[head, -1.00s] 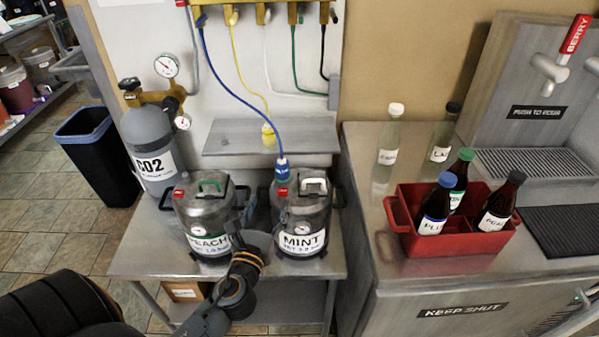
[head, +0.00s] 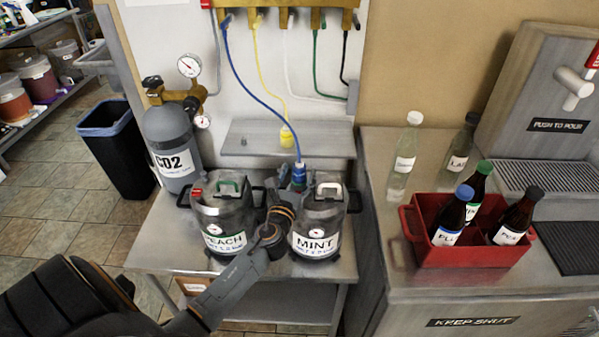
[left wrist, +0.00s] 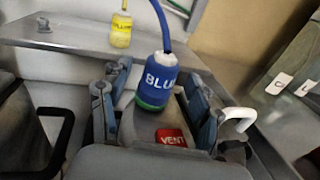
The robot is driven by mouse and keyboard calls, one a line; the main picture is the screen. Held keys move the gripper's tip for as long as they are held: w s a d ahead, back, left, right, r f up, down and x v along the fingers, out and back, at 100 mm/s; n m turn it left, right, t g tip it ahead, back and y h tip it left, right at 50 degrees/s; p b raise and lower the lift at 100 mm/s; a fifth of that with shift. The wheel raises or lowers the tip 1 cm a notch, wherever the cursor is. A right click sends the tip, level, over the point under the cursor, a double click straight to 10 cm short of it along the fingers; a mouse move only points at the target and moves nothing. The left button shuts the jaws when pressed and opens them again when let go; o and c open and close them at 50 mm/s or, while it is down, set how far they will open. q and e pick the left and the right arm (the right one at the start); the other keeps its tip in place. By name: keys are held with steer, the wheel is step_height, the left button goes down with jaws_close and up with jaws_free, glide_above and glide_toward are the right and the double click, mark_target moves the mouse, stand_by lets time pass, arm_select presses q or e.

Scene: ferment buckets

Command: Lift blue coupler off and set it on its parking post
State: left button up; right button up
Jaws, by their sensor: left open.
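The blue coupler (head: 299,177) stands upright on top of the MINT keg (head: 317,222), with a blue hose rising from it. In the left wrist view the coupler (left wrist: 157,82) reads BLUE and has a green band at its base. My left gripper (left wrist: 155,112) is open, with one finger on each side of the coupler and visible gaps between. In the head view the left gripper (head: 297,184) is at the keg's top, partly hiding the coupler. A small grey post (left wrist: 43,24) stands bare on the shelf (left wrist: 75,36). My right gripper is out of view.
A yellow coupler (head: 287,136) stands on the shelf behind the kegs. The PEACH keg (head: 222,222) is just left of the MINT keg. A white handle (left wrist: 238,118) and a red VENT tag (left wrist: 171,137) are close to my fingers. A red bottle crate (head: 408,222) is at right.

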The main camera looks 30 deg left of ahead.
arm_select(q)
steer(key=shift+w, duration=0.1)
jaws_close()
steer(key=shift+r, duration=0.1)
